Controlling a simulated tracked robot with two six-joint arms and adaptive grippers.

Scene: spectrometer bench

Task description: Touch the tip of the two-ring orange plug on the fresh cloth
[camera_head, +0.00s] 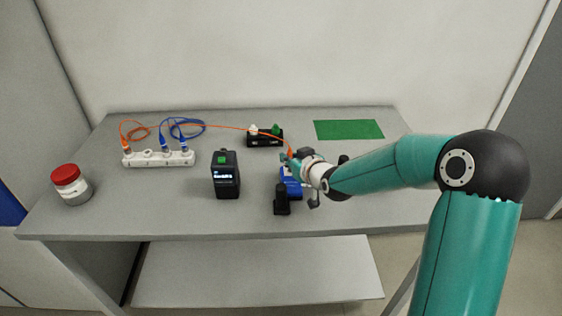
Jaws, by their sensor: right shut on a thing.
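My right gripper (288,159) is shut on the orange plug (290,152) at the end of the orange cable. It is over a blue and black device (291,188) on the right half of the bench. The gripper and wrist hide part of this device, and I cannot make out a cloth on it. The rings on the plug are too small to count, and whether its tip touches anything cannot be told. My left gripper is not in view.
A white socket strip (158,159) with orange and blue plugs stands at left. A red-lidded jar (71,185) is at far left. A black display box (225,175) stands centrally; a black holder (265,138) is behind. A green mat (348,130) lies clear at back right.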

